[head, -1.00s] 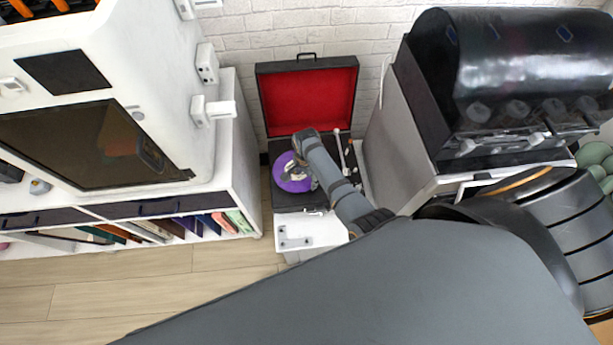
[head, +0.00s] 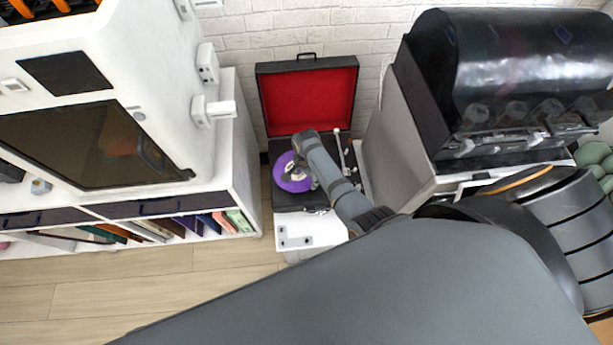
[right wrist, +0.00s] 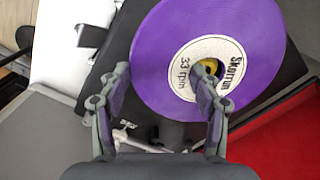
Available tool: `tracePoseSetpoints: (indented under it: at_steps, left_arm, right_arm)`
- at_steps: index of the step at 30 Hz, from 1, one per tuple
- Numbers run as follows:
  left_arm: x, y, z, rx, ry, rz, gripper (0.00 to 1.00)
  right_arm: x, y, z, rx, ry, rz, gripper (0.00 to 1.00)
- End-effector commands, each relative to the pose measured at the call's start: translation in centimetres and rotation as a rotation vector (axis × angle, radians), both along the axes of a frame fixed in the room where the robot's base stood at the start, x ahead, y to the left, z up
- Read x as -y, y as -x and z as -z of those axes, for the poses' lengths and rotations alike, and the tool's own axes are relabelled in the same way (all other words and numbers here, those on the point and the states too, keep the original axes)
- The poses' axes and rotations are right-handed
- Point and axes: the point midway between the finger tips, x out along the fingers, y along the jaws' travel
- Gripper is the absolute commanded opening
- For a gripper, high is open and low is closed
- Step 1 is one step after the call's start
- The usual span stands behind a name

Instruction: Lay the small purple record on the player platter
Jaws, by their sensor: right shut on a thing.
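The small purple record (head: 297,186) with a white label is over the black deck of the open record player (head: 285,204). In the right wrist view the record (right wrist: 160,65) fills the upper middle, its label reading "33 rpm". My right gripper (head: 295,170) is shut on the record. In the wrist view one finger of it (right wrist: 163,68) is by the record's left edge and the other crosses the label. The platter is hidden under the record and gripper. I cannot tell whether the record touches it. My left gripper is not in view.
The player's red-lined lid (head: 312,98) stands open behind the deck. The tonearm (head: 341,152) is at the deck's right. A white cabinet (head: 245,160) with a shelf of sleeves stands left, and a large black-hooded machine (head: 510,85) stands right. Wood floor shows at front left.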

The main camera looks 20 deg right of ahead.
Motion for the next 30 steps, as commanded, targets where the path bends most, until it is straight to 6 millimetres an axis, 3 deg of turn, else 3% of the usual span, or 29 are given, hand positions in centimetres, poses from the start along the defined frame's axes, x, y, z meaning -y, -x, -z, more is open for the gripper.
tracePoseSetpoints:
  at_steps: [4, 5, 10, 22, 26, 30]
  left_arm:
    - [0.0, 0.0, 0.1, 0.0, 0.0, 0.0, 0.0]
    - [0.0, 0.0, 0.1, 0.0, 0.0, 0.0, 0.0]
    - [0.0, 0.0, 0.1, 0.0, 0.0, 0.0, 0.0]
    - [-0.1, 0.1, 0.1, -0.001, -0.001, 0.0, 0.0]
    - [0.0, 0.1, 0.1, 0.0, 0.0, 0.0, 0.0]
    - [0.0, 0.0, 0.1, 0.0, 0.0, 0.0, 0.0]
  right_arm:
    - [0.0, 0.0, 0.2, 0.001, 0.0, 0.0, 0.13]
    - [0.0, 0.0, 0.2, 0.001, 0.0, 0.0, 0.65]
    - [0.0, 0.0, 0.2, 0.0, 0.0, 0.0, 0.88]
    - [0.0, 0.0, -0.1, 0.0, 0.0, 0.0, 0.9]
    - [0.0, -0.2, -2.1, 0.005, 0.0, 0.001, 0.9]
    - [0.0, -0.1, -5.6, 0.005, -0.001, 0.001, 0.9]
